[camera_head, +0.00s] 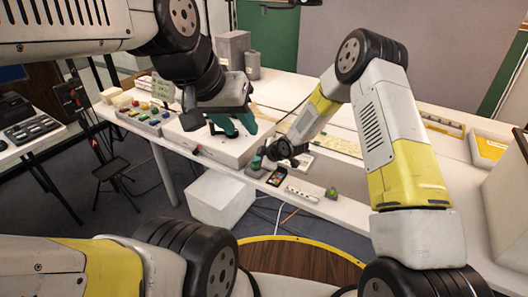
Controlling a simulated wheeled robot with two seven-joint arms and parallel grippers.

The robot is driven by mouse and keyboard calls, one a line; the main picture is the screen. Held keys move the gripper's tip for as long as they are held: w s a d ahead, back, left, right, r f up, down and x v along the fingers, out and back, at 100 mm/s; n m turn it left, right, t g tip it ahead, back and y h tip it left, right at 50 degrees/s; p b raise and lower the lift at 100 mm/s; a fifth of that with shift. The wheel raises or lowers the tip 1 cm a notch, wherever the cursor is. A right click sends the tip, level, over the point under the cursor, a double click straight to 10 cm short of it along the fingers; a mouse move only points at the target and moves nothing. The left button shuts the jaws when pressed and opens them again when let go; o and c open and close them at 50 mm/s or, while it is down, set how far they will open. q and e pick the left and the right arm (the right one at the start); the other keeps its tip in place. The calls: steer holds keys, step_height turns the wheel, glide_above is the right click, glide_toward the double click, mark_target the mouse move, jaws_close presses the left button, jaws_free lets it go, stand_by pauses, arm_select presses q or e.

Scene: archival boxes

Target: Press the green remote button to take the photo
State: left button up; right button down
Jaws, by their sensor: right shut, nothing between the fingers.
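My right gripper (260,159) is shut and empty, low over the near edge of the white table. Its tip is at a small grey block (254,172), and I cannot tell whether it touches. A green button is not clearly seen there; the fingers cover the block's top. A small green object (332,193) sits farther right on the table edge; I cannot tell what it is. My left gripper (235,125) has teal fingers spread apart, above a flat white box (206,147), and holds nothing that I can see.
A small dark device with a coloured screen (276,178) and a pale strip (302,193) lie right of the grey block. A panel with coloured knobs (146,117) is at the left. Grey boxes (233,48) stand at the back. A yellow-and-white box (488,149) is at the right.

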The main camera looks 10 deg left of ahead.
steer(key=shift+r, duration=0.85)
steer(key=shift+r, duration=2.5)
